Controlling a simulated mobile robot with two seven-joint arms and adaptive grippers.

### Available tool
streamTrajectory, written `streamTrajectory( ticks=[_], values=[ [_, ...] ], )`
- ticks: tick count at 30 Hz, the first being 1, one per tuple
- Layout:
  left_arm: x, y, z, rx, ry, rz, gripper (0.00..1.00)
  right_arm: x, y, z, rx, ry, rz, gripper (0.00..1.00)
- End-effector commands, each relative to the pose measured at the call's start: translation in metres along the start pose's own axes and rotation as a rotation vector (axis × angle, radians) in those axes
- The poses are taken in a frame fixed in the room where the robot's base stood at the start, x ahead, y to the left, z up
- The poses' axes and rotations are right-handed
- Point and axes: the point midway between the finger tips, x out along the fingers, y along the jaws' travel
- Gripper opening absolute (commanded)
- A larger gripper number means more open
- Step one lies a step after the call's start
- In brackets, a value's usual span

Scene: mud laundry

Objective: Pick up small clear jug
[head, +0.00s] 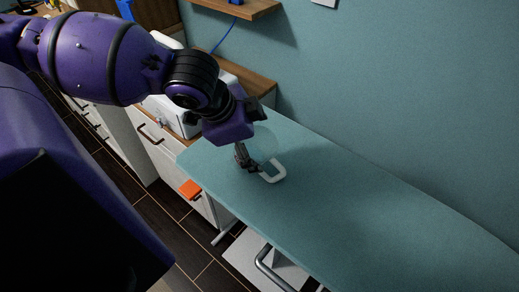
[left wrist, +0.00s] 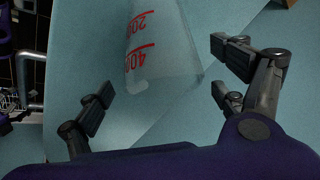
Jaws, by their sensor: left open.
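The small clear jug (head: 262,143) is see-through and stands on the teal ironing board (head: 330,215) near its left end. Its pale handle (head: 273,174) shows toward the front. In the left wrist view the jug (left wrist: 165,45) has red markings and lies ahead of and between the fingers. My left gripper (head: 243,158) is at the jug's left side, just over the board. In the left wrist view the left gripper (left wrist: 165,85) is open with its fingers apart on both sides. Whether a finger touches the jug is unclear. My right gripper is out of view.
A white cabinet with a wooden top (head: 255,82) stands behind the board's left end. The teal wall (head: 400,80) runs along the back. The board's right part is clear.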

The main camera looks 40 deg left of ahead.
Motion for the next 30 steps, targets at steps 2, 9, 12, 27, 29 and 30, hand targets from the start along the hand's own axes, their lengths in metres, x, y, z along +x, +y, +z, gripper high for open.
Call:
streamTrajectory(
  ticks=[2, 9, 12, 27, 29, 30],
  values=[
    [0.015, 0.001, 0.001, -0.002, 0.000, 0.004, 0.89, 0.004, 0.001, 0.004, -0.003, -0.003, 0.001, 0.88],
    [0.022, 0.000, 0.000, 0.001, 0.001, 0.000, 0.89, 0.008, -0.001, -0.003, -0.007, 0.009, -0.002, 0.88],
    [0.021, 0.000, -0.001, 0.001, 0.001, -0.001, 0.89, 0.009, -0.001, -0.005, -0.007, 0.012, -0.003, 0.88],
    [0.021, 0.000, 0.000, 0.001, 0.001, 0.000, 0.25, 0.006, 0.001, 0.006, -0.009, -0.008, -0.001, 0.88],
    [0.021, 0.000, 0.000, 0.001, 0.001, 0.000, 0.17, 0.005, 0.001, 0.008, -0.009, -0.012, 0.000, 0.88],
    [0.021, 0.000, -0.001, 0.001, 0.002, 0.000, 0.12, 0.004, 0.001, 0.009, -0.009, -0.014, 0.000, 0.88]
  ],
)
